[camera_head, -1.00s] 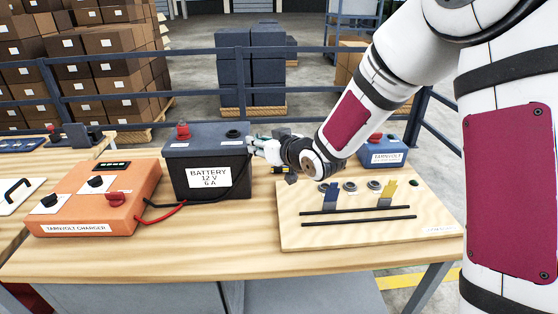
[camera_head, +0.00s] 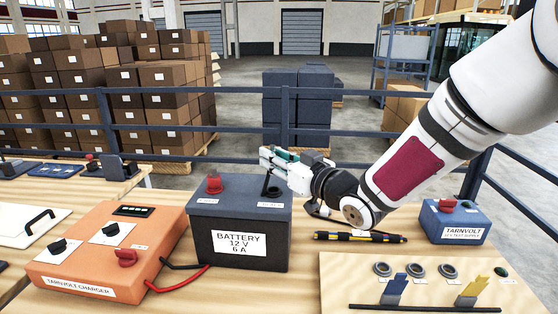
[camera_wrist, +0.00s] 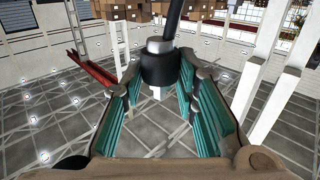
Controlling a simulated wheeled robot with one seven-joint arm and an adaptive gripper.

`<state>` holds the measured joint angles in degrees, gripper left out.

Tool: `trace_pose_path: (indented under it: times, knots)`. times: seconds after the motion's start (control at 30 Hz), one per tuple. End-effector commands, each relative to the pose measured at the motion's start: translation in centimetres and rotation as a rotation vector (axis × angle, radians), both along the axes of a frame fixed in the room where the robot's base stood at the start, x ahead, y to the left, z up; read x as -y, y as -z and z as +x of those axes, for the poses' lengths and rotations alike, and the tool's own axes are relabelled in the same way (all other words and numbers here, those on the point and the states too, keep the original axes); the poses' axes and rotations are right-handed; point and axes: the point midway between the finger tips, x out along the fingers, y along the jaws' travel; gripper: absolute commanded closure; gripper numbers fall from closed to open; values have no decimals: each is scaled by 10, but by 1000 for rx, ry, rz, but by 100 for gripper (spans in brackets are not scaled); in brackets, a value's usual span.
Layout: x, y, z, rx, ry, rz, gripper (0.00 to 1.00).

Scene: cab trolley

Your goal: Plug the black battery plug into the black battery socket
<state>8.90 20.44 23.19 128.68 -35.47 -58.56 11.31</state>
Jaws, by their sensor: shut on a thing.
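The black battery plug (camera_wrist: 158,66) shows in the wrist view between my fingers, with its dark cable running up and a pale tip pointing down. My gripper (camera_head: 265,156) is shut on it and stands above the right part of the battery's top in the head view. The dark grey battery (camera_head: 238,235), labelled 12 V 6 A, stands on the table. The black battery socket (camera_head: 273,191) is on its top at the right, just below my gripper. A dark strip hangs between gripper and socket; I cannot tell whether plug and socket touch.
A red plug (camera_head: 214,184) stands on the battery's left. The orange charger (camera_head: 110,245) is left of the battery, with red and black leads between. A wooden panel (camera_head: 345,280) with switches, dark and yellow tools (camera_head: 360,237) and a blue power supply (camera_head: 453,220) are to the right.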

Motion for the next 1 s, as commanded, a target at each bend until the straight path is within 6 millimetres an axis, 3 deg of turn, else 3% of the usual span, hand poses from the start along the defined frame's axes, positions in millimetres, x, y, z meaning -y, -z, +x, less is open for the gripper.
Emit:
trace_pose_path:
  times: [0.7, 1.0]
  knots:
    - [0, 42, 1, 0, 0, 0, 100]
    - [0, 48, 0, 0, 0, 0, 100]
